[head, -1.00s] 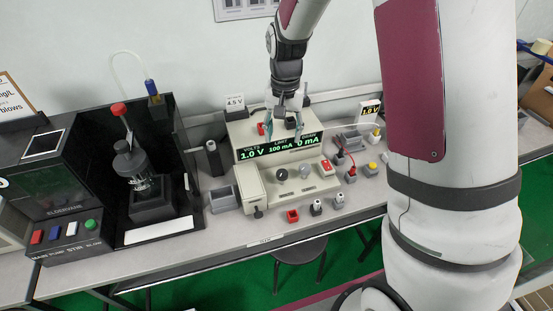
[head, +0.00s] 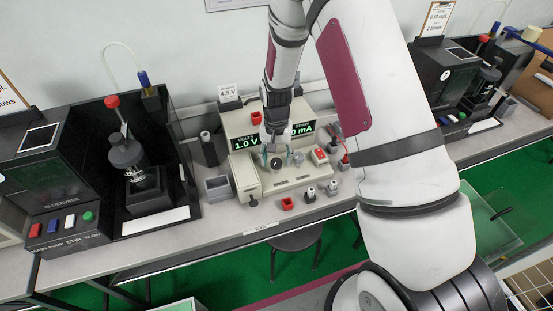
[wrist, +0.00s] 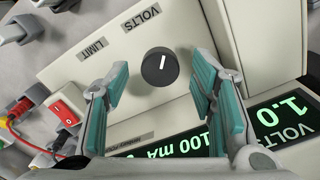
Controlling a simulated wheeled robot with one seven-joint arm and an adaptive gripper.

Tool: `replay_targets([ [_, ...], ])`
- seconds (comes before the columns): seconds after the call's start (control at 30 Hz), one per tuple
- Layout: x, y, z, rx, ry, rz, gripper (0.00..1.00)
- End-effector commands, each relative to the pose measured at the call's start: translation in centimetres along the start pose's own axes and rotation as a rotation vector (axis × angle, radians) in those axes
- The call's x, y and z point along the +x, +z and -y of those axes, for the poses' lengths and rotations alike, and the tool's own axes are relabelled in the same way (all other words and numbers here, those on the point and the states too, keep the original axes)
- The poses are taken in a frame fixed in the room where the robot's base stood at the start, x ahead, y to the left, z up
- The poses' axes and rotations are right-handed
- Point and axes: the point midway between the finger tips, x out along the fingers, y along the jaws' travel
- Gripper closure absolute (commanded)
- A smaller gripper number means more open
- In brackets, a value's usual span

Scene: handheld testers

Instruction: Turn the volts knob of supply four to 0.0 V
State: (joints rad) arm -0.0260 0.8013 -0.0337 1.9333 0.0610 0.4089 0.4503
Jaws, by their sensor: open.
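The cream power supply (head: 243,120) stands on the bench in the head view, its green display reading 1.0 V. The wrist view shows its sloped panel upside down, with VOLTS and LIMIT labels and the display (wrist: 275,112) reading 1.0. The dark round volts knob (wrist: 160,66) has a white pointer line and sits between my fingertips in that picture, not gripped. It also shows in the head view (head: 276,163). My gripper (wrist: 159,88) is open, with teal pads on either side of the knob. In the head view my gripper (head: 275,154) is just above the panel.
A red rocker switch (head: 320,156) is right of the knobs. Red and pale terminals (head: 310,194) stand in front of the supply. A 4.5 V card (head: 228,92) stands behind it. A black tester (head: 130,165) is at left, another (head: 455,85) at far right.

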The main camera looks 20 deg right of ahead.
Motion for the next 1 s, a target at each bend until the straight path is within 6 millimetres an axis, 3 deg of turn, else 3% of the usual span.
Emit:
replay_targets([
  [0.43, 1.11, -0.04, 0.02, 0.000, -0.001, -0.001, 0.49],
  [0.67, 1.10, -0.03, 0.02, 0.000, 0.000, -0.001, 0.97],
  [1.0, 1.12, -0.02, 0.02, -0.036, -0.001, 0.000, 0.97],
])
